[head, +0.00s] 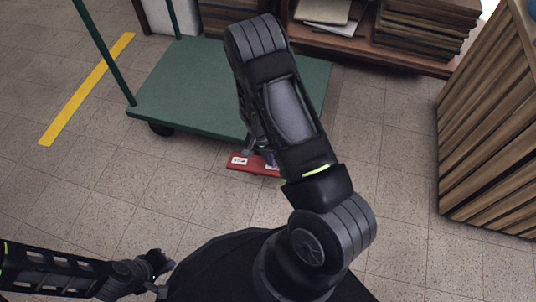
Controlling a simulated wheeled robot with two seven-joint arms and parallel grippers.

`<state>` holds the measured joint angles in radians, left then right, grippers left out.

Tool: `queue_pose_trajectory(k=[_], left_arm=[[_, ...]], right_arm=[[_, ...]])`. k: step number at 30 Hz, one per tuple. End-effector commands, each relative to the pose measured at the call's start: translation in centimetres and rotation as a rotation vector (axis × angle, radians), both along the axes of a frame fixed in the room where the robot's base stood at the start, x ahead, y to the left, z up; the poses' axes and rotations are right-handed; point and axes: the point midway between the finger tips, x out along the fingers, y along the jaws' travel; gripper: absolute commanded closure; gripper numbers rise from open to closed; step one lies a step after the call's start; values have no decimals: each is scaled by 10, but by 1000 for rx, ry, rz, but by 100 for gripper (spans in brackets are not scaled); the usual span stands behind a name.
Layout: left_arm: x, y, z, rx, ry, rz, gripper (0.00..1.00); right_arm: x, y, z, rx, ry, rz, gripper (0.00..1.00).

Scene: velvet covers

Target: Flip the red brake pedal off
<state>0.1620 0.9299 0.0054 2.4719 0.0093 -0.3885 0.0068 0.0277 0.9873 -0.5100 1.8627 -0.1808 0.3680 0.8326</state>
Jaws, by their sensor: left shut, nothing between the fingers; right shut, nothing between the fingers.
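The red brake pedal (240,162) is a flat red bar with small white labels, low at the near edge of the green cart platform (185,92). My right arm reaches over the platform and hides the pedal's right part. My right gripper (262,152) is mostly hidden behind that arm, right at the pedal; it is shut and empty. I cannot tell whether it touches the pedal. My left gripper (164,266) is at the lower left, shut and empty, well away from the pedal.
The cart has a dark green handle frame (104,52) at left and a black caster (160,129). Shelves with stacked boards (425,32) stand behind, and a tall stack (490,130) stands at right. A yellow stripe (85,90) marks the tiled floor, which is open left of the cart.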

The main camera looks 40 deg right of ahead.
Motion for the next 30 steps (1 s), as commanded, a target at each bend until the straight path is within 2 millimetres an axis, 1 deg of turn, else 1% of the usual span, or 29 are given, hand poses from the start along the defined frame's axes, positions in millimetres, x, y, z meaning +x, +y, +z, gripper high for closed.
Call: queue_pose_trajectory(k=[1,3,14,20,25,30], left_arm=[[0,0,-3,0,-1,0,100],[1,0,-4,0,-2,1,100],[1,0,-3,0,-2,1,100],[1,0,-3,0,-2,1,100],[1,0,-9,1,-4,1,100],[2,0,-8,1,-5,2,100]], right_arm=[[-1,-1,-5,0,0,0,100],[-1,-1,-7,-1,1,0,100],[-2,-1,-7,2,-1,-1,100],[-8,-5,-12,52,-67,-10,100],[-20,-13,-32,62,-86,-2,100],[-20,-14,-34,60,-88,0,100]])
